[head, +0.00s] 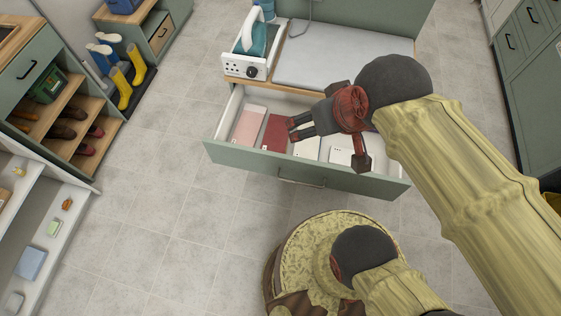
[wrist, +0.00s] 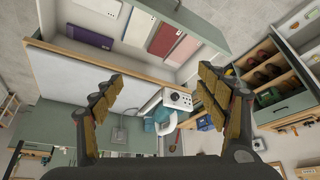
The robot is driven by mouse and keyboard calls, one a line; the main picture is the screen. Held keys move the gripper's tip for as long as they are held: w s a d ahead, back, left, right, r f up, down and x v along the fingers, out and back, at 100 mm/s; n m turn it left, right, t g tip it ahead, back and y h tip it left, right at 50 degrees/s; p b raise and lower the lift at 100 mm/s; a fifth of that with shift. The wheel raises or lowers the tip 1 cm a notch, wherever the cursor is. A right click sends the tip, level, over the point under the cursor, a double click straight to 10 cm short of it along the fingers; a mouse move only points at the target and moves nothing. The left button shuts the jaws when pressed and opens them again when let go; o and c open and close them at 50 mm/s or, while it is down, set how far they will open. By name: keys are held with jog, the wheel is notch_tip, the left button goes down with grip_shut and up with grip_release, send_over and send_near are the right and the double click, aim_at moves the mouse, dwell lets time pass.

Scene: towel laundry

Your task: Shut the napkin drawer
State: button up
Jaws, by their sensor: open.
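The napkin drawer (head: 240,160) is pulled open from a green cabinet, with a green front and a bar handle (head: 302,182). Folded napkins lie flat inside: a pink one (head: 250,125), a red one (head: 275,133) and pale ones further right. The wrist view shows the drawer (wrist: 205,18) at the top, with a purple napkin (wrist: 90,38) too. My gripper (head: 292,129) appears over the open drawer in the head view, behind the front panel. It is open and empty, its fingers wide apart in the wrist view (wrist: 160,88). My arm hides part of the drawer's right side.
A white appliance (head: 245,65) with a teal part stands on the cabinet top beside a grey pad (head: 330,55). Shoe shelves (head: 70,130) and boots (head: 125,80) stand at left. Tiled floor before the drawer is clear left of my base.

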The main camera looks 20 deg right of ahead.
jog(key=shift+c, duration=1.2)
